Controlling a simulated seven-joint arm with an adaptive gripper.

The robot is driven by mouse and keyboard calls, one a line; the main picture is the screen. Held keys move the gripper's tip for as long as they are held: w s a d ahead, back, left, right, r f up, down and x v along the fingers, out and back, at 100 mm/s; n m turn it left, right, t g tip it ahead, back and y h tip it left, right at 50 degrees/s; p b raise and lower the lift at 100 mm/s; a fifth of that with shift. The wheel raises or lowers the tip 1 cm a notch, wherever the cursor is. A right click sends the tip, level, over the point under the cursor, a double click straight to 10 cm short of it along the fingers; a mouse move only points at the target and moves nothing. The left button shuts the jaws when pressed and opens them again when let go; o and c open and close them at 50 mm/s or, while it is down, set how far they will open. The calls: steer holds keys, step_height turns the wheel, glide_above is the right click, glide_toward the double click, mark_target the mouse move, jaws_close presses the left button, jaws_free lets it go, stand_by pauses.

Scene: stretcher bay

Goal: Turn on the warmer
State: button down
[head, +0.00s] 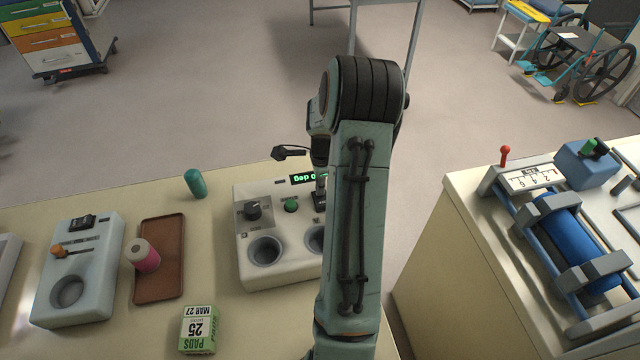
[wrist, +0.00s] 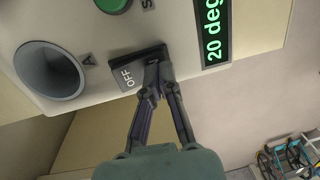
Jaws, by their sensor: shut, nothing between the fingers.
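The warmer (head: 272,216) is a pale box on the bench with a dark knob, a green button, two round wells and a green-lit display (head: 303,179). In the wrist view the display (wrist: 212,28) reads "20 deg". A black rocker switch (wrist: 138,72) beside it shows the word "OFF". My gripper (wrist: 156,68) is shut and empty, its fingertips at the end of the switch away from the "OFF" label. They look to be on or just over it; contact is hard to tell. In the head view my arm hides the warmer's right part.
Left of the warmer (wrist: 84,84) are a teal cylinder (head: 195,183), a brown tray (head: 158,276) with a pink roll (head: 147,258), a green-and-white pads box (head: 198,329) and a one-well device (head: 98,271). A second bench (head: 445,262) with a blue roller device (head: 560,235) stands at right.

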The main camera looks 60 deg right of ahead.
steer(key=shift+s+a+r, duration=0.3)
steer(key=shift+s+a, duration=0.15)
steer(key=shift+r, duration=0.1)
step_height(320, 180, up, 14)
steer(key=w+d, duration=0.1)
steer(key=shift+w+d, duration=0.25)
steer(key=shift+d, duration=0.05)
stand_by(0.6)
